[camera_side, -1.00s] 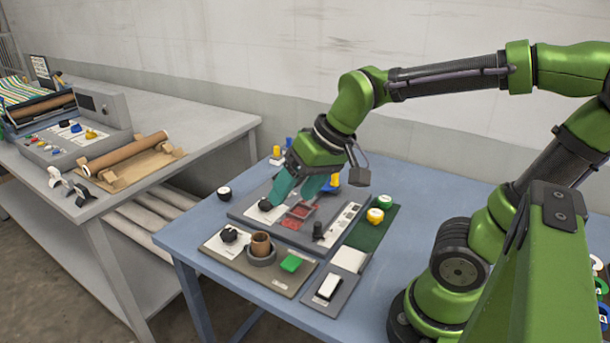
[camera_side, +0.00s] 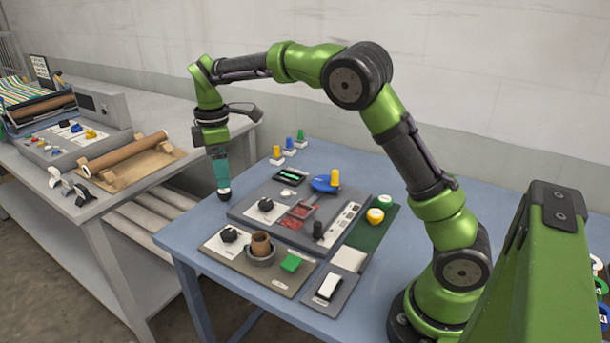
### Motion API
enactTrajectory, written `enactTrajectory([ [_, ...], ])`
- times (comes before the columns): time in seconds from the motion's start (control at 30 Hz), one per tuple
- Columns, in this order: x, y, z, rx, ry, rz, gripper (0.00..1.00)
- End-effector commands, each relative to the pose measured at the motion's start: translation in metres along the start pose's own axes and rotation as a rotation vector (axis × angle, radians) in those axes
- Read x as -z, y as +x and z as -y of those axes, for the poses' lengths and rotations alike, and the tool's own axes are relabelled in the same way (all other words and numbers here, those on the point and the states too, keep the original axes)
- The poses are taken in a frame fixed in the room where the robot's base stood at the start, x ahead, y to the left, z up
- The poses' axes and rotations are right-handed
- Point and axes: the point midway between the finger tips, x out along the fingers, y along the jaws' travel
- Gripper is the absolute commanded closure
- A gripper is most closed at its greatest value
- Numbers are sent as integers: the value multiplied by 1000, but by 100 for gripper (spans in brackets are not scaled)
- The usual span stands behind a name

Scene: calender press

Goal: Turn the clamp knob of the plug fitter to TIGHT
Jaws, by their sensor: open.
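The jaws are open; I cannot tell whether the fingers touch or surround that piece. A black knob (camera_side: 229,235) stands on a white label on the beige panel (camera_side: 262,285) at the front. Another black knob (camera_side: 265,204) stands on the grey panel (camera_side: 240,209) behind it. I cannot tell which is the clamp knob, and the markings are too small to read. My gripper is apart from both knobs.
The beige panel also bears a brown cup (camera_side: 261,243) in a grey ring and a green block (camera_side: 291,263). The grey panel has a blue lever (camera_side: 325,184) and an upright black handle (camera_side: 318,230). A grey bench (camera_side: 200,110) stands left.

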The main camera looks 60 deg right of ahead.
Motion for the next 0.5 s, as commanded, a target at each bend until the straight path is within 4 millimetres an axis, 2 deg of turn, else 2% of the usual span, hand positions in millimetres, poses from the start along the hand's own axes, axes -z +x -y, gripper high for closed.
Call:
enactTrajectory([
  [0.17, 0, 24, 1, 3, -4, 3, 31],
  [0.5, 0, 98, 1, 3, -1, 3, 31],
])
